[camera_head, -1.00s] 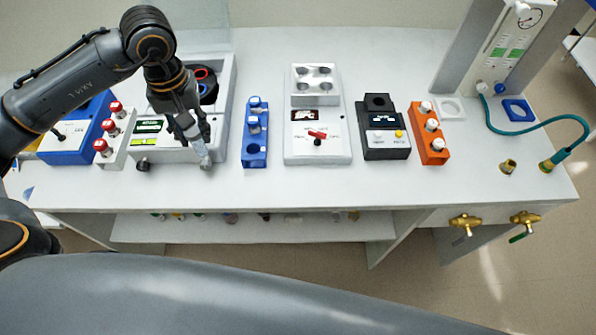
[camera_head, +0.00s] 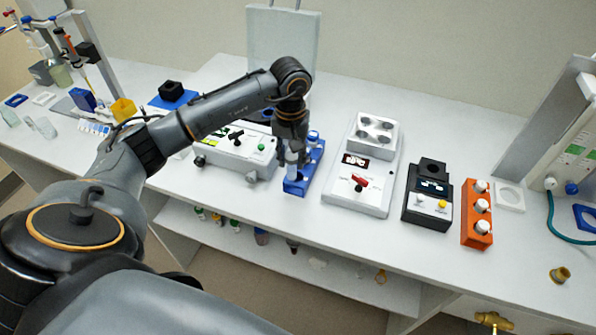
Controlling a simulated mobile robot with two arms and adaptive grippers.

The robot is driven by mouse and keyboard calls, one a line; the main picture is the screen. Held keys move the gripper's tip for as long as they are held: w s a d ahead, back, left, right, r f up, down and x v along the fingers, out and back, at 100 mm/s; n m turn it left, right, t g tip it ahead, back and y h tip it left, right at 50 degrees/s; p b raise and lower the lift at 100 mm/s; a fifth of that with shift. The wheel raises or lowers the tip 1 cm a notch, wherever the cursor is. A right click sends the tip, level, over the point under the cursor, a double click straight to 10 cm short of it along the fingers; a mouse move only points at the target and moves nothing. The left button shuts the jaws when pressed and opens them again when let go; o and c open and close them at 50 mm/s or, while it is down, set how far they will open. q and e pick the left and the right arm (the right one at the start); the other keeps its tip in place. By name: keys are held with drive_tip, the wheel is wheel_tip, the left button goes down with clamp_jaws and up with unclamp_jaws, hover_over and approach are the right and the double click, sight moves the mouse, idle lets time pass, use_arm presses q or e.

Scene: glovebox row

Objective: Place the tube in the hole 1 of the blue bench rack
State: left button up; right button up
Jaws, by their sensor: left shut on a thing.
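The blue bench rack (camera_head: 296,187) stands on the white bench, left of the white block with the red switch. A white-capped tube (camera_head: 314,136) shows at its back; the gripper hides part of the rack. My left gripper (camera_head: 292,150) is shut on a pale, clear tube (camera_head: 292,160), pointing down over the front part of the rack. The tube's lower end is close to the rack's front hole; I cannot tell whether it is inside the hole or just above it. My right gripper is not in view.
The white block with a red switch (camera_head: 344,191) stands close to the right of the rack. Further right are a black device (camera_head: 428,205) and an orange rack (camera_head: 476,232). A white instrument (camera_head: 232,160) lies left, partly behind my arm.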

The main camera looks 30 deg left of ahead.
use_arm(q)
drive_tip(key=shift+w+f+b, duration=0.35)
drive_tip(key=shift+w+f, duration=0.5)
drive_tip(key=shift+f, duration=0.2)
drive_tip(key=f, duration=0.1)
drive_tip(key=f+b, duration=0.1)
drive_tip(key=f, duration=0.1)
drive_tip(key=shift+w+d+f, duration=0.1)
drive_tip(key=shift+w, duration=0.15)
drive_tip(key=shift+f, duration=0.25)
drive_tip(key=shift+f+b, duration=0.1)
drive_tip(key=shift+b, duration=0.3)
drive_tip(key=o, duration=1)
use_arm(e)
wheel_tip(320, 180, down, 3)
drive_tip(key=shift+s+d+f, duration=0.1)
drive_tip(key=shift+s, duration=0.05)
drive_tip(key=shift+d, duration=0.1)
